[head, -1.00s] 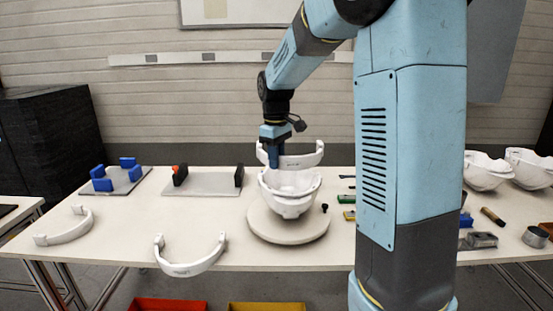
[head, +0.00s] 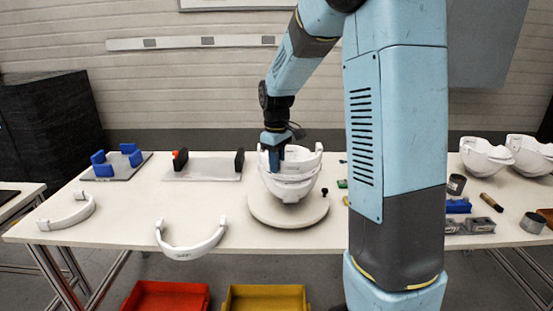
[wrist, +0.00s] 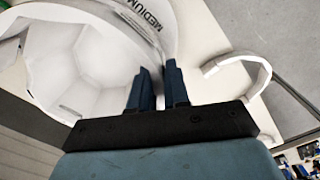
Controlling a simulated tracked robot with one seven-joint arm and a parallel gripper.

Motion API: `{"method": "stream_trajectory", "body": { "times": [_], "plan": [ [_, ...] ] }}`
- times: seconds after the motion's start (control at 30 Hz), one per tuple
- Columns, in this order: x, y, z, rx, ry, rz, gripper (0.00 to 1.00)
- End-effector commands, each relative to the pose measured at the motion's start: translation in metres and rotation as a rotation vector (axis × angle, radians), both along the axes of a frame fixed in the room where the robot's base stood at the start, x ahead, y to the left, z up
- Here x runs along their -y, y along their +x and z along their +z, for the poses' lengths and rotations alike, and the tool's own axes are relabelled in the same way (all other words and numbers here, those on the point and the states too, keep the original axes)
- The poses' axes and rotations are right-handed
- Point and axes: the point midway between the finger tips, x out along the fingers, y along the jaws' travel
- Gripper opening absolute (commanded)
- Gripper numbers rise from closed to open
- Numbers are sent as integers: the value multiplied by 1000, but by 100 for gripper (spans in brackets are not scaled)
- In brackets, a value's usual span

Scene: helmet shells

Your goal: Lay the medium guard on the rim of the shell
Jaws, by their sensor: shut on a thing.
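The white medium guard (head: 304,159) is a curved band held level at the top of the white helmet shell (head: 290,190). The word MEDIUM shows on the guard in the wrist view (wrist: 146,14). The shell stands open side up on a round white turntable (head: 290,217), and its faceted inside fills the left of the wrist view (wrist: 82,62). My gripper (head: 275,167) points down at the guard's near left part, and its blue fingers (wrist: 158,82) are shut on the band. No gap shows between guard and rim, but I cannot tell whether they touch all round.
Two other white guards lie on the table (head: 130,210), one at the left (head: 68,212) and one at the front edge (head: 190,250). A plate with blue blocks (head: 118,162) and a plate with black posts (head: 205,170) stand behind. More shells (head: 487,157) are at the right.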

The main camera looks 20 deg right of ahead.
Motion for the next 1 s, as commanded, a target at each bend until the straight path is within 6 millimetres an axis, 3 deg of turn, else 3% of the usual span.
{"method": "stream_trajectory", "body": {
  "times": [1.0],
  "plan": [
    [1,0,-10,0,0,-1,0]
  ]
}}
